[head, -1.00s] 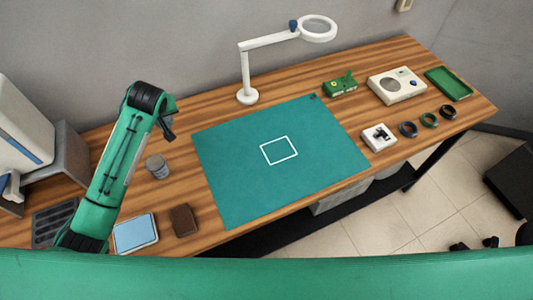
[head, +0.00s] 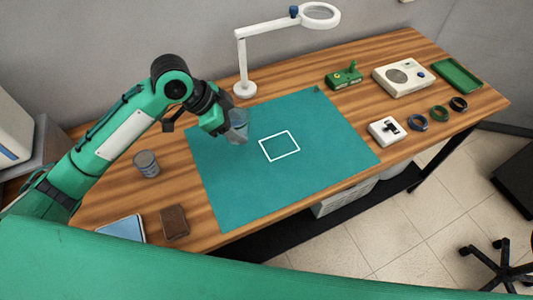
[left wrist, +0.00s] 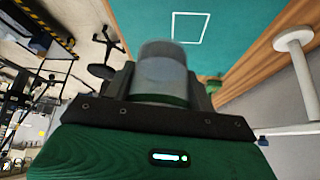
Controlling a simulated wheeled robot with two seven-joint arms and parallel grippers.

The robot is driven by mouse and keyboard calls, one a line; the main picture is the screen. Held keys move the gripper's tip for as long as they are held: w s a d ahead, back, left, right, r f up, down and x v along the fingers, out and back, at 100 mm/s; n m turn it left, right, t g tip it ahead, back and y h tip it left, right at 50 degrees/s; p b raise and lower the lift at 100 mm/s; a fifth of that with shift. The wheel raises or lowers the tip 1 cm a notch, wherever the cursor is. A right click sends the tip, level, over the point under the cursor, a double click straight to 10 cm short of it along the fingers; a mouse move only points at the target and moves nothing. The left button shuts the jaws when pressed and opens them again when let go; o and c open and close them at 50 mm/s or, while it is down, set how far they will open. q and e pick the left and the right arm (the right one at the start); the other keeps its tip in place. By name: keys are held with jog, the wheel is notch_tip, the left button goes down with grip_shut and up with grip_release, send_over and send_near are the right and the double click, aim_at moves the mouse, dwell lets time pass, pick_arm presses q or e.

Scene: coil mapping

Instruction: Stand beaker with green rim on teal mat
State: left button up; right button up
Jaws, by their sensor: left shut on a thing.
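The clear, greyish beaker (head: 238,128) is held in my left gripper (head: 222,121), over the upper left part of the teal mat (head: 240,195). In the head view it is left of the white square outline (head: 280,146); whether it touches the mat is hard to tell. In the left wrist view the beaker (left wrist: 163,70) sits between the fingers, with a green band at its end near the gripper. The teal mat and its outline show beyond it. My right gripper is not in view.
A grey tin (head: 147,164), a brown block (head: 174,222) and a blue-topped pad (head: 122,229) lie left of the mat. A white magnifier lamp (head: 244,89) stands behind it. Devices, rings (head: 438,114) and a green tray (head: 457,75) are at right. The mat's middle is clear.

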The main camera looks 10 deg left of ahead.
pick_arm(q)
notch_tip(320, 180, down, 14)
jog(key=shift+r+p, duration=0.15)
jog(key=shift+p, duration=1)
notch_tip(320, 180, down, 5)
jog(key=shift+r+p, duration=0.1)
jog(key=shift+p, duration=0.4)
jog(key=shift+f, duration=0.2)
jog(key=shift+f, duration=0.15)
jog(key=o, duration=0.9)
jog(key=shift+c, duration=0.2)
jog(key=shift+o, duration=1)
